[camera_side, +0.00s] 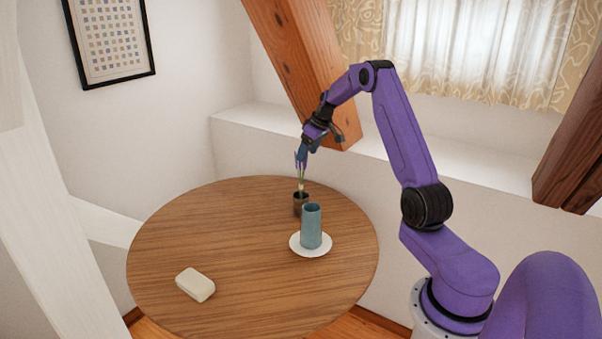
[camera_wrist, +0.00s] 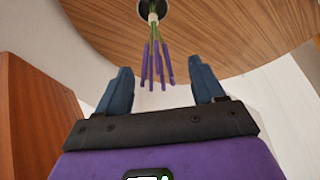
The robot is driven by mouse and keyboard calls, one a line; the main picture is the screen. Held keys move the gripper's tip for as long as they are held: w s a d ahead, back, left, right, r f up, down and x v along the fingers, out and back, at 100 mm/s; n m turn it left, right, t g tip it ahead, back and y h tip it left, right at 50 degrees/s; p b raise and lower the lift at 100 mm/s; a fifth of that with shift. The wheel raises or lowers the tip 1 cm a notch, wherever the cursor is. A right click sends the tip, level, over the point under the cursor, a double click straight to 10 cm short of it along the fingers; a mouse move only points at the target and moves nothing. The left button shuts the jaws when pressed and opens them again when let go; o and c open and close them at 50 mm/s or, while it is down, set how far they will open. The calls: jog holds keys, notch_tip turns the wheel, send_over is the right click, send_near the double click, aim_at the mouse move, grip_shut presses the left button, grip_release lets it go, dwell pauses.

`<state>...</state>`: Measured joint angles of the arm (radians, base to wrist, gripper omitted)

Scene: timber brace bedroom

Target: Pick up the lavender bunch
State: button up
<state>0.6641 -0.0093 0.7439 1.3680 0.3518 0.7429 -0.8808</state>
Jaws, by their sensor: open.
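The lavender bunch (camera_wrist: 156,58) has green stems, a pale tie and purple heads. It stands in a small dark brown pot (camera_side: 300,204) at the back of the round table; the pot also shows at the top of the wrist view (camera_wrist: 152,10). In the side view the lavender (camera_side: 301,174) rises from the pot, its top partly hidden by my fingers. My gripper (camera_side: 303,152) is at the top of the bunch. In the wrist view my gripper (camera_wrist: 164,85) is open, with the purple heads between and just beyond the blue fingertips, apparently touching neither finger.
A cream soap-like block (camera_side: 195,285) lies at the front left of the wooden table (camera_side: 190,230). A timber brace (camera_side: 296,55) slopes down behind my wrist.

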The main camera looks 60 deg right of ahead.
aim_at(304, 163)
jog(key=shift+w+d+x, duration=0.1)
jog(key=shift+w+x, duration=0.05)
jog(key=shift+x, duration=1)
jog(key=shift+w+d+x, duration=0.1)
jog(key=shift+d+x, duration=0.05)
jog(key=shift+x, duration=0.95)
jog(key=shift+w+d+x, duration=0.1)
jog(key=shift+w+x, duration=0.05)
jog(key=shift+x, duration=1)
jog(key=shift+r, duration=0.2)
jog(key=shift+c, duration=0.3)
jog(key=shift+s, duration=0.1)
jog(key=c, duration=1.1)
jog(key=shift+o, duration=0.2)
jog(key=shift+r, duration=0.1)
